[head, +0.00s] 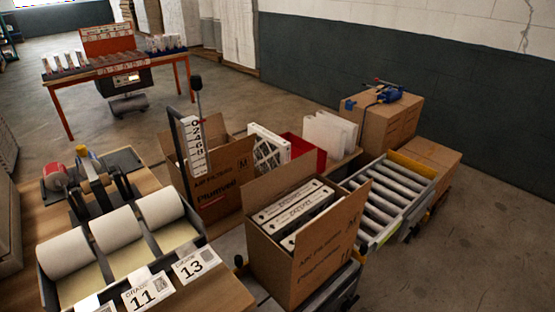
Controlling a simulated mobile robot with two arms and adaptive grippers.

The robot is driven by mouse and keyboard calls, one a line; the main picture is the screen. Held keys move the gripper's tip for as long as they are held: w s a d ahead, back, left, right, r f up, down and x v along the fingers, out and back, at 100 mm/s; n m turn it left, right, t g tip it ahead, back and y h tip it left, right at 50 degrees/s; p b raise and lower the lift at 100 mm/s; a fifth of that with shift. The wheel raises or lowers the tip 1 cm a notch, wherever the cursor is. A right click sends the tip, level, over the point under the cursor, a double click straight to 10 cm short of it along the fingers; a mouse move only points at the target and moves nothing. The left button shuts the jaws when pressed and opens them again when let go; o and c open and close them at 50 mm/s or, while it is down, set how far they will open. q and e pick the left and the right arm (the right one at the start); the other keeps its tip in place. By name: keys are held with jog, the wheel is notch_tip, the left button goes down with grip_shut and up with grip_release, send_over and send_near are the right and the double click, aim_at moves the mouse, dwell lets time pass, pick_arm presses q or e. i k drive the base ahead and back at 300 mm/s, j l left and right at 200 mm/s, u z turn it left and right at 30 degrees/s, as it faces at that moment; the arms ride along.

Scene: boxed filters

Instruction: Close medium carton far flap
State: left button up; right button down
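An open brown carton (222,178) with a printed "M" stands at middle left, behind the rolls. Its upper panels stand up, and its inside is mostly hidden. A second open carton (275,256) stands nearer, at the centre, with black-and-white boxed filters (292,207) packed inside. Its far flap (277,180) stands raised behind the filters, and a printed panel (335,235) rises on its right side. Whether this nearer carton carries a size mark is too small to tell. Neither of my grippers is in view.
White rolls (115,228) in a rack with number cards fill the left front. A post with a number scale (194,145) stands by the M carton. A roller conveyor (390,190) and closed cartons (385,115) lie right. Open floor (480,230) is at far right.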

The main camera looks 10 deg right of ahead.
aim_at(257, 192)
jog(key=i+l+u, duration=0.1)
jog(key=l+u, duration=0.25)
jog(key=l, duration=0.2)
jog(key=l+u, duration=0.4)
jog(key=l, duration=0.15)
jog(key=l+u, duration=0.35)
jog(key=l, duration=0.25)
